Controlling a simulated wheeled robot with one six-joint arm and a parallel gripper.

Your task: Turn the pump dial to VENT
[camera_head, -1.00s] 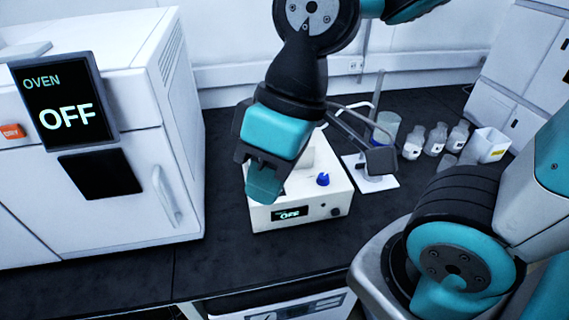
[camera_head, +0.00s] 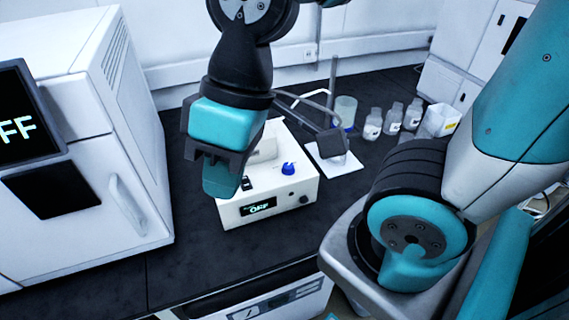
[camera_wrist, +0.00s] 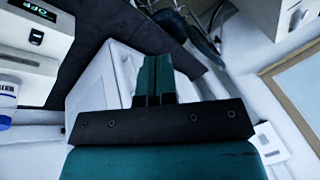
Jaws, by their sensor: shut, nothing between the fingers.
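The pump is a white box (camera_head: 286,207) on the dark bench, with a small front display reading OFF (camera_head: 259,206). A blue knob (camera_head: 288,168) is on its top and a small dark round knob (camera_head: 304,199) on its front; I cannot tell which is the dial, and no VENT mark is readable. My gripper (camera_head: 221,182) is shut and empty, its teal fingers pointing down over the pump's left front part and hiding some of it. In the wrist view my closed fingers (camera_wrist: 155,80) are apart from a white box with an OFF display (camera_wrist: 38,12) at upper left.
A white oven (camera_head: 85,150) stands left of the pump. Behind and right are a stand with a white base (camera_head: 335,176), a beaker (camera_head: 346,108), several small bottles (camera_head: 392,116) and a white box (camera_head: 437,121). Bare bench (camera_head: 190,245) lies in front of the oven-side gap.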

